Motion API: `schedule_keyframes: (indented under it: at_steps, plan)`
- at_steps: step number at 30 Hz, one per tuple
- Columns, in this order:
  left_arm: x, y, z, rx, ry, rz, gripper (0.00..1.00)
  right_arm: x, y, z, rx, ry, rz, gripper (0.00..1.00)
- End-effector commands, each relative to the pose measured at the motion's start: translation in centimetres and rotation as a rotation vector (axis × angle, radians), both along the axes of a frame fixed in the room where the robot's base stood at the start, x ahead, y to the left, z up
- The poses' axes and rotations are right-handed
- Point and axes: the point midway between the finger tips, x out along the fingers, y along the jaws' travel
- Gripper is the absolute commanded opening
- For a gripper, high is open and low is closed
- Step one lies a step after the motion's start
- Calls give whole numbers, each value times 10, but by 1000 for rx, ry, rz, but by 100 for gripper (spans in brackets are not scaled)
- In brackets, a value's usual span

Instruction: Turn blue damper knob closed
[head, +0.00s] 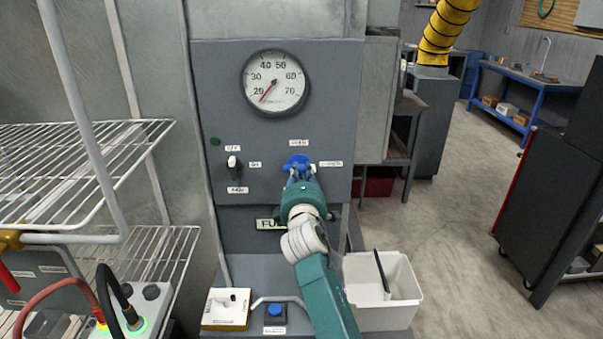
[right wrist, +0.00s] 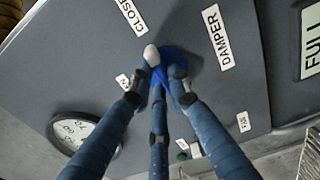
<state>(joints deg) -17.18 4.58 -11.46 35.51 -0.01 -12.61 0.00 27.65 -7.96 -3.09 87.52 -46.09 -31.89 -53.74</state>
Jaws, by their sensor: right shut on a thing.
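The blue damper knob (head: 297,160) is on the grey control panel (head: 215,100), below the gauge. My right gripper (head: 300,178) reaches up from below and is shut on the knob. In the right wrist view, its fingers close around the blue knob (right wrist: 178,58). The knob's white tip (right wrist: 151,55) points between the CLOSED label (right wrist: 130,15) and a partly hidden label (right wrist: 122,82). The DAMPER label (right wrist: 218,38) is beside the knob. In the head view, the CLOSED label (head: 331,163) is right of the knob. My left gripper is out of view.
A gauge (head: 275,83) reads near 20. A switch (head: 232,163) is left of the knob. A white bin (head: 400,310) and a blue button (head: 275,311) are below. Wire shelves (head: 80,170) fill the left. Open floor is at right.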

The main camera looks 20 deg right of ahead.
Motion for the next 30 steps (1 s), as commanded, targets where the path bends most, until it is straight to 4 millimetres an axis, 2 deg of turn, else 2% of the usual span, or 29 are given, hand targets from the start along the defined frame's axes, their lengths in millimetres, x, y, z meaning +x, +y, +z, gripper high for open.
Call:
schedule_keyframes:
  at_steps: [2, 3, 6, 17, 22, 30]
  plan:
    - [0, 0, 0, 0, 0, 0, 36, 0, 0, -2, 4, 4, 0, 0]
    - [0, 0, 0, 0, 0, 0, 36, 0, 0, -2, 4, 4, 0, 19]
    - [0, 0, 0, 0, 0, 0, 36, 0, 0, -2, 3, 4, 0, 36]
    - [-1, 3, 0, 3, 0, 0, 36, -4, 1, -1, 1, 2, 0, 36]
    - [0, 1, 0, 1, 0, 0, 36, -27, 8, -2, 1, 2, 1, 36]
    - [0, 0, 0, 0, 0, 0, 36, -83, 24, -3, 0, 5, 0, 36]
